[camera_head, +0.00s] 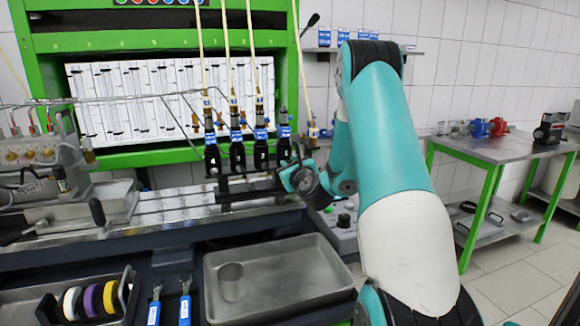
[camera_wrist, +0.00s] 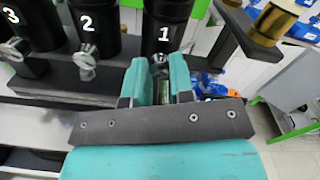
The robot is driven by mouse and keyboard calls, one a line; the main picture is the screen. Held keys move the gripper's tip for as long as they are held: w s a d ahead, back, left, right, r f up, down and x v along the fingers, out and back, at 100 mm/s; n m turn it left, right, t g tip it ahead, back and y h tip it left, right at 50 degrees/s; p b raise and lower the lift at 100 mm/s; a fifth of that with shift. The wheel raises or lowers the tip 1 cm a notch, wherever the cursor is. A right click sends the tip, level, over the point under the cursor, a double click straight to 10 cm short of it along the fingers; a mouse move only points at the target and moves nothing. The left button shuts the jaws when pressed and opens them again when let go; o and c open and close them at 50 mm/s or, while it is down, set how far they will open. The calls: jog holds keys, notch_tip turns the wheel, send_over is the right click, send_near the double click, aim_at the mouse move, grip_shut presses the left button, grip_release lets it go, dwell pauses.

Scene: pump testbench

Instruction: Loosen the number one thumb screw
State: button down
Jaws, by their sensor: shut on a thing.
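The number one thumb screw (camera_wrist: 159,60) is a small metal screw below the black holder marked 1 (camera_wrist: 166,28) in the wrist view. My gripper (camera_wrist: 159,76) has its two teal fingers on either side of this screw and is shut on it; the fingers hide part of it. The number two thumb screw (camera_wrist: 87,57) and the number three thumb screw (camera_wrist: 13,48) stand to the left, clear of the fingers. In the head view my gripper (camera_head: 299,163) is at the right end of the row of black holders, and the screw is hidden there.
A black rail (camera_wrist: 60,80) runs under the holders. A brass fitting (camera_wrist: 272,22) is close on the right in the wrist view. In the head view a metal tray (camera_head: 320,290) with a cup (camera_head: 231,281) lies below, and a green-legged table (camera_head: 480,148) stands right.

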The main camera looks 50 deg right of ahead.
jog(key=n, duration=0.6)
jog(key=shift+n+b, duration=0.35)
jog(key=shift+n, duration=0.05)
jog(key=n, duration=0.3)
jog(key=shift+n+b, duration=0.4)
jog(key=n+b, duration=0.1)
jog(key=n, duration=0.2)
jog(key=shift+f, duration=0.1)
jog(key=n+b, duration=0.4)
jog(key=n, duration=0.1)
jog(key=shift+a+f+n, duration=0.1)
jog(key=shift+n, duration=0.2)
jog(key=shift+n+b, duration=1.5)
jog(key=shift+n, duration=0.3)
jog(key=c, duration=1)
grip_release()
